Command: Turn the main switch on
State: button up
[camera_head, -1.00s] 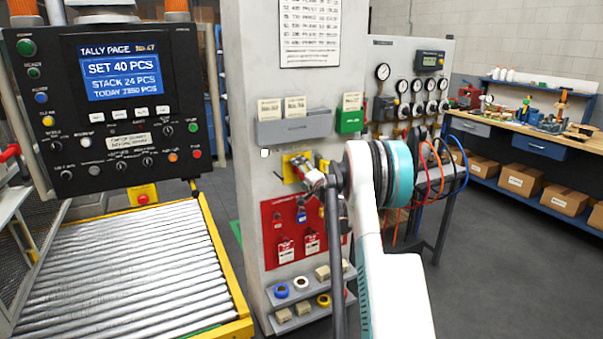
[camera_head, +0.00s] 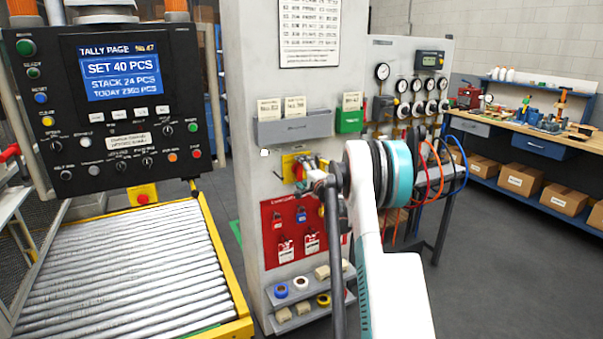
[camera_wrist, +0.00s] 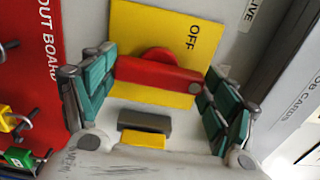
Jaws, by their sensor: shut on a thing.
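The main switch has a red rotary handle (camera_wrist: 150,74) on a yellow plate (camera_wrist: 183,30) marked OFF. In the wrist view the handle lies across the plate, between my fingers. My gripper (camera_wrist: 160,70) is shut on the handle, one green-padded finger at each end of it. In the head view the yellow plate (camera_head: 287,167) shows on the grey column, above the red board. My gripper (camera_head: 308,172) is in front of it there, and my wrist hides most of the handle.
The red lockout board (camera_head: 268,230) with padlocks and tags hangs just below the switch. Grey card holders (camera_head: 290,131) and a green one (camera_head: 349,122) sit above. Small shelves (camera_head: 300,315) hold tape rolls. A gauge panel (camera_head: 405,60) stands behind to the right.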

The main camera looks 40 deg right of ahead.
jog(key=o, duration=1.1)
jog(key=shift+c, duration=0.2)
jog(key=v, duration=1.2)
jog(key=shift+d+f, duration=0.1)
